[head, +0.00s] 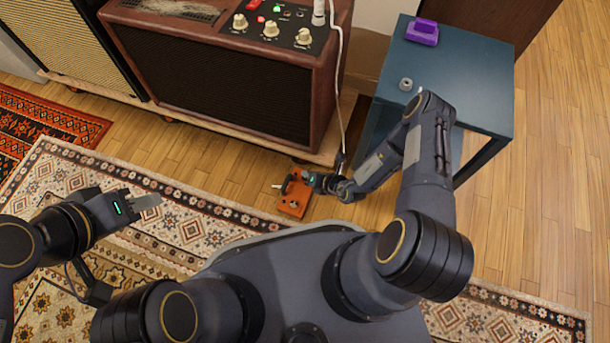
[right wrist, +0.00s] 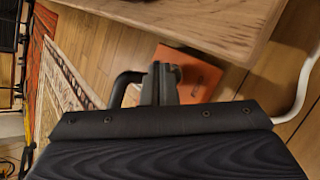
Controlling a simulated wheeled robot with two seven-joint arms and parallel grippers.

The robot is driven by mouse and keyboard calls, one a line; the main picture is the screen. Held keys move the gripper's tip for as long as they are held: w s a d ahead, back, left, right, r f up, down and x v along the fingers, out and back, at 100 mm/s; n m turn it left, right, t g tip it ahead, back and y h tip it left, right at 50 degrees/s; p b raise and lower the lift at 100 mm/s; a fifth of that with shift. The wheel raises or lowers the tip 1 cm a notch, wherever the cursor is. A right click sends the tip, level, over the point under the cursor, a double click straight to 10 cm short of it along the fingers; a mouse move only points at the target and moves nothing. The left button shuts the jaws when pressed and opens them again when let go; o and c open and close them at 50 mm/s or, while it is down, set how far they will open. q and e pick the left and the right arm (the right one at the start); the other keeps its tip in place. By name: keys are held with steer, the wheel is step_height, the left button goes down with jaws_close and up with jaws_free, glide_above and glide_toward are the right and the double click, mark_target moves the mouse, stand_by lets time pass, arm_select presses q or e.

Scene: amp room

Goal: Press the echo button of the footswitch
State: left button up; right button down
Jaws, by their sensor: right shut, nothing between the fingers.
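The orange footswitch (head: 294,200) lies on the wooden floor by the rug's edge, in front of the amplifier. It has small dark knobs on top and a black curved part at its left. My right gripper (head: 306,178) is shut and empty, low over the far end of the footswitch; I cannot tell whether it touches. In the right wrist view its fingers (right wrist: 160,84) cover part of the orange footswitch (right wrist: 201,75). The echo button cannot be made out. My left gripper (head: 146,201) hangs over the rug, away from the footswitch; its finger gap is not visible.
The brown amplifier (head: 215,80) stands behind the footswitch on a wooden board (head: 330,148), with a pale cable hanging down. A blue table (head: 470,80) at the right carries a purple object (head: 422,32) and a small grey knob (head: 406,84). The patterned rug (head: 190,225) lies in front.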

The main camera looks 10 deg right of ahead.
steer(key=shift+f, duration=0.45)
stand_by(0.4)
steer(key=shift+r+p, duration=0.35)
steer(key=shift+r, duration=0.15)
step_height(320, 180, up, 6)
steer(key=p, duration=0.5)
steer(key=shift+s+d+p, duration=0.3)
steer(key=shift+d+p, duration=0.05)
steer(key=shift+p, duration=0.05)
